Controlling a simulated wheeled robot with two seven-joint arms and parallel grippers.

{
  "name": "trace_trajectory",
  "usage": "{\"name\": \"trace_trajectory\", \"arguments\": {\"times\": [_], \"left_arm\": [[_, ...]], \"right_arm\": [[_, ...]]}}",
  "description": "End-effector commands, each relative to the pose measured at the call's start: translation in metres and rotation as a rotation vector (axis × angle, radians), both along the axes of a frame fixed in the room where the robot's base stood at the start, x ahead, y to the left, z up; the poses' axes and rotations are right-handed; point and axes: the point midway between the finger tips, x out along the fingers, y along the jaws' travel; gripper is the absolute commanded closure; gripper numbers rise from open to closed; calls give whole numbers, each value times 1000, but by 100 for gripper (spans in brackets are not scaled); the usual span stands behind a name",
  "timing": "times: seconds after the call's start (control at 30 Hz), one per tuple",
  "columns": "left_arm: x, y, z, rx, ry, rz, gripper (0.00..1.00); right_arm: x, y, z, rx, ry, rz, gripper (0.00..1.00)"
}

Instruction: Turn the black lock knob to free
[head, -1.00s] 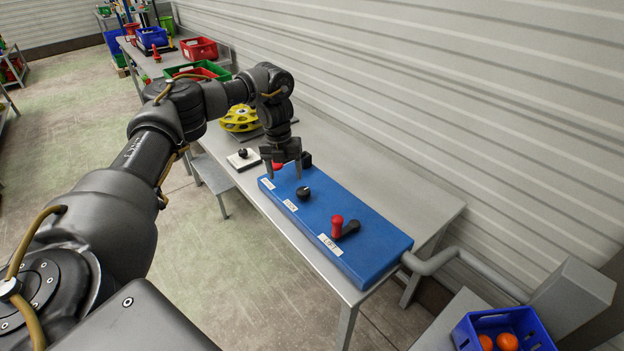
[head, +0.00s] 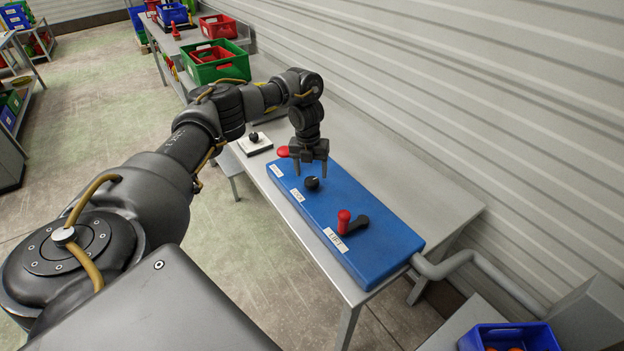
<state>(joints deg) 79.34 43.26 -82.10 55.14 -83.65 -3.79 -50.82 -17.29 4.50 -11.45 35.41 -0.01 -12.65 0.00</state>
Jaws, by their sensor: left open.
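The black lock knob (head: 312,184) sits on top of the blue box (head: 378,232), near its middle, beside a small white label (head: 297,195) too small to read surely. My left gripper (head: 310,173) points down just behind the knob as seen here. Its two fingers are apart, with nothing seen between them. The fingertips look close to the knob's height, but I cannot tell the exact gap or whether they touch. My right gripper is not in view.
A red-handled lever (head: 344,221) stands on the box's near end by a LIFT label. A red button (head: 283,152) is at the far end. A white plate with a black knob (head: 254,137) lies beyond. The bench (head: 440,206) is clear towards the wall.

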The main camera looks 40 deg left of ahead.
Motion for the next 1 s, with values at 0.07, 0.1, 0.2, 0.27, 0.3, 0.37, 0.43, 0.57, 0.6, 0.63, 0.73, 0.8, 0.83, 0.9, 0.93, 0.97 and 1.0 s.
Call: {"name": "trace_trajectory", "arguments": {"times": [0.07,0.1,0.2,0.27,0.3,0.37,0.43,0.57,0.6,0.63,0.73,0.8,0.83,0.9,0.93,0.97,1.0], "left_arm": [[0,-1,-13,-1,3,2,35],[0,-2,-17,-1,3,0,35],[1,-2,-26,0,1,-1,35],[1,-2,-29,0,1,0,35],[1,-2,-31,0,1,0,35],[1,-2,-32,0,1,-1,35],[1,-2,-33,0,1,-1,35],[2,-2,-32,0,0,-1,35],[2,-2,-32,0,0,-1,37],[1,-2,-32,0,0,-1,41],[2,-2,-32,0,0,-1,54],[2,-2,-32,0,0,-1,63],[2,-2,-32,0,0,-1,67],[2,-2,-32,0,0,-1,76],[2,-2,-32,0,0,-1,80],[1,-2,-32,0,0,-1,80],[1,-2,-32,0,0,0,80]], "right_arm": [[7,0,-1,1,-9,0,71],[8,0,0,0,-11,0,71],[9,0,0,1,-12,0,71],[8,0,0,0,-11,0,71],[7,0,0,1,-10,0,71],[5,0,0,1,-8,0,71],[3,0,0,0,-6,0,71],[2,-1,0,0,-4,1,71],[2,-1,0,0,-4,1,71],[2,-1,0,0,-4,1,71],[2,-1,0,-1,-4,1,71],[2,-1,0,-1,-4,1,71],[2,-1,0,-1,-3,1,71],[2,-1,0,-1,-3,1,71],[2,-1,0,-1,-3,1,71],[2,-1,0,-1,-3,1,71],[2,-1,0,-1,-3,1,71]]}}
